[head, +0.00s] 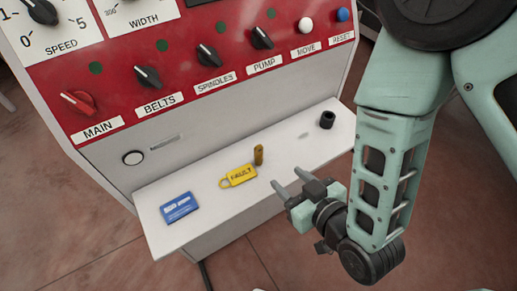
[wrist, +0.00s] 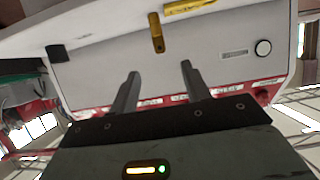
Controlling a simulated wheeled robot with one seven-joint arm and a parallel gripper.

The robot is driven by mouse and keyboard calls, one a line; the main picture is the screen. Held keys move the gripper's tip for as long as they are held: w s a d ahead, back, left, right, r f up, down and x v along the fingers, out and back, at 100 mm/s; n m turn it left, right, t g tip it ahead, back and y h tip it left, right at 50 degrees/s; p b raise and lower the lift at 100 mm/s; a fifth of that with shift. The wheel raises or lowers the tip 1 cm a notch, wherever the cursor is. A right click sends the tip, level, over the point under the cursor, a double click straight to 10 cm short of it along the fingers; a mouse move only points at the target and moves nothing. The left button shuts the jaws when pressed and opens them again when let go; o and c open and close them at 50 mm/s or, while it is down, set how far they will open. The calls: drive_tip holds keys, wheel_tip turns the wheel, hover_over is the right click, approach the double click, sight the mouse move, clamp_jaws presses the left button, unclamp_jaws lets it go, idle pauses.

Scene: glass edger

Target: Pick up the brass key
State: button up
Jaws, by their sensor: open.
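In the wrist view my gripper (wrist: 160,70) is open, with nothing between the fingers, and apart from the key.
The white shelf (head: 200,216) also holds a blue card (head: 179,207) at left and a black cylinder (head: 327,119) at right. Behind rises the red control panel (head: 185,93) with several knobs.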

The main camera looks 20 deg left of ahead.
sight(260, 151)
drive_tip(key=b+x, duration=0.4)
drive_tip(key=b, duration=0.3)
drive_tip(key=shift+d+f+b, duration=0.1)
drive_tip(key=shift+f+b, duration=0.1)
drive_tip(key=shift+b, duration=0.2)
drive_tip(key=shift+b, duration=0.55)
drive_tip(key=b, duration=0.4)
drive_tip(key=shift+w+a+f, duration=0.15)
drive_tip(key=shift+a+f, duration=0.05)
drive_tip(key=b+x, duration=0.2)
drive_tip(key=b, duration=0.2)
drive_tip(key=shift+w+a, duration=0.15)
drive_tip(key=x, duration=0.1)
drive_tip(key=p+x, duration=0.2)
drive_tip(key=shift+w+a+r, duration=0.15)
drive_tip(key=shift+a+r, duration=0.05)
drive_tip(key=shift+r, duration=0.05)
drive_tip(key=p+x, duration=0.2)
drive_tip(key=x, duration=0.3)
drive_tip(key=shift+w+a+p, duration=0.2)
drive_tip(key=shift+w+p, duration=0.15)
drive_tip(key=shift+w+a+f, duration=0.2)
drive_tip(key=shift+w+a, duration=0.1)
